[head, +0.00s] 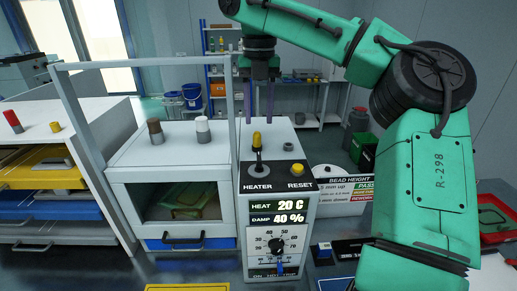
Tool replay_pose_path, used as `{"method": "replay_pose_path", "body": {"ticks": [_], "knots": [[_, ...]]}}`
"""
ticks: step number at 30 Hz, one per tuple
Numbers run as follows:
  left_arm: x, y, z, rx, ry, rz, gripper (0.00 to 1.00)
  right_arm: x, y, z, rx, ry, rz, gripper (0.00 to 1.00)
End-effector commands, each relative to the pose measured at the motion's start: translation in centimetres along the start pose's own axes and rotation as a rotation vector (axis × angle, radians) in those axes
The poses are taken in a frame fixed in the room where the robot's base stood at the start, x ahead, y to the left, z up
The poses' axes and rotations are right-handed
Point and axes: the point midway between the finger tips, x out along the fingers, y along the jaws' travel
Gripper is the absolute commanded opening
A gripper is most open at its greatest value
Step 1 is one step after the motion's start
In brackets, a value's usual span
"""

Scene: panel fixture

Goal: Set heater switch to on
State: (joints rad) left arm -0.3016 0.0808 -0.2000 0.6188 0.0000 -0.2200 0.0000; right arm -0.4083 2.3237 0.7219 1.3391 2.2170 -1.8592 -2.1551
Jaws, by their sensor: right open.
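My right gripper (260,115) points down above and behind the lever in the picture. Its two thin purple fingers are apart with nothing between them, and I see no contact with the lever. The panel reads heat 20 C and damp 40 %. My left gripper is not in view.
A reset button (297,168) sits right of the lever. A glass-fronted chamber (170,190) with brown and white knobs on top stands left, under a grey frame (150,62). A drawer cabinet (50,200) stands far left.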

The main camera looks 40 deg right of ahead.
Motion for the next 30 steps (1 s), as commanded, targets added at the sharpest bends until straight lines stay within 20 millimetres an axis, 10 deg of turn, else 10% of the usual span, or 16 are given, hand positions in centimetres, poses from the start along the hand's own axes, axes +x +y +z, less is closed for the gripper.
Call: {"method": "replay_pose_path", "body": {"ticks": [12,22,26,30], "knots": [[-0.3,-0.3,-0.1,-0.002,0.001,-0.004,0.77,9.9,-0.1,0.0,0.002,0.002,-0.001,0.45],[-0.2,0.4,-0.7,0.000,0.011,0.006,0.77,10.9,-0.1,0.0,0.002,0.000,0.000,0.45],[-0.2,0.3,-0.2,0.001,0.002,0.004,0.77,10.9,-0.1,0.0,0.002,0.000,0.000,0.00],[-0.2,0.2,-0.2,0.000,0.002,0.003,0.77,10.9,-0.1,0.1,0.002,0.000,0.000,0.00]]}}
